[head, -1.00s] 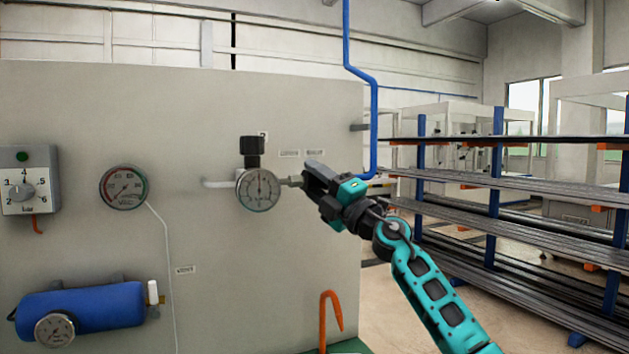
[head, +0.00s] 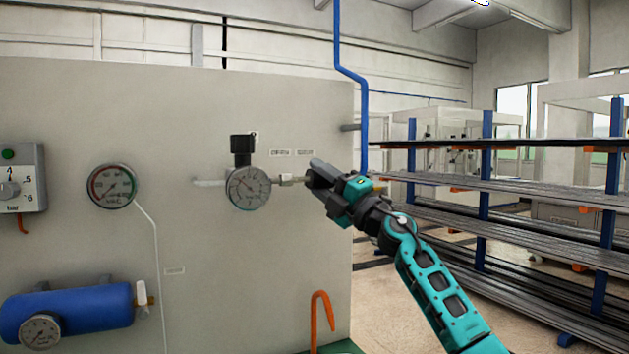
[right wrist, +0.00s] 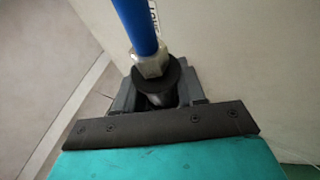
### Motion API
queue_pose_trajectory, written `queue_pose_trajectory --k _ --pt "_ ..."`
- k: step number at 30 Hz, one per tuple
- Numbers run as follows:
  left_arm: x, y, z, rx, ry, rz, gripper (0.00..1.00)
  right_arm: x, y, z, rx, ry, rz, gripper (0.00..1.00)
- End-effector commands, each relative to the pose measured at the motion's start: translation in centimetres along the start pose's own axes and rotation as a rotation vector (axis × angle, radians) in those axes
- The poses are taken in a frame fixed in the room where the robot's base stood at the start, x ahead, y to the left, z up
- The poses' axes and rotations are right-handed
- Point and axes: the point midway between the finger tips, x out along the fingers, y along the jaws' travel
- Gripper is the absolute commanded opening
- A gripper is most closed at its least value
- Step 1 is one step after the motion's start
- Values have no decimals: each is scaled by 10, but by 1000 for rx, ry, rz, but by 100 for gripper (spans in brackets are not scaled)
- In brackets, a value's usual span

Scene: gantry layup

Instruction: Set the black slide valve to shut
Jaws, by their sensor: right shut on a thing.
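The black slide valve (right wrist: 175,74) shows in the right wrist view as a round black sleeve below a silver nut on the blue pipe. My right gripper (right wrist: 158,94) is shut on it, one finger on each side. In the head view my right gripper (head: 318,177) is at the right end of the short metal line beside the round gauge (head: 248,188) and hides the valve. A metal fitting (head: 288,180) shows between gauge and gripper. My left gripper is not in view.
The blue pipe (head: 351,75) rises above my right gripper near the panel's right edge. An orange hook (head: 322,312) and a blue tank (head: 80,308) are lower on the grey panel (head: 250,265). A rack of long bars (head: 500,185) stands at the right.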

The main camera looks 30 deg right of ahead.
Motion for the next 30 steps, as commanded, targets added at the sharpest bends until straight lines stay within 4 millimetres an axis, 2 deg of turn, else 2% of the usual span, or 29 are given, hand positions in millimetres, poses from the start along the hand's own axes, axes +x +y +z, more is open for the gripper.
queue_pose_trajectory --k 1,7,17,23,30 --pt "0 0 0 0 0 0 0 -1 -1 3 -4 -6 -3 41" --pt "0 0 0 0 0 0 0 -1 -1 2 -3 -5 -2 60" --pt "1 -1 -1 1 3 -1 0 -5 -1 2 -4 -4 -2 60" --pt "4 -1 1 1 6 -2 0 -32 -3 1 -6 -2 -5 60" --pt "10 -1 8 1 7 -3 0 -78 -4 0 -5 -3 -6 60"
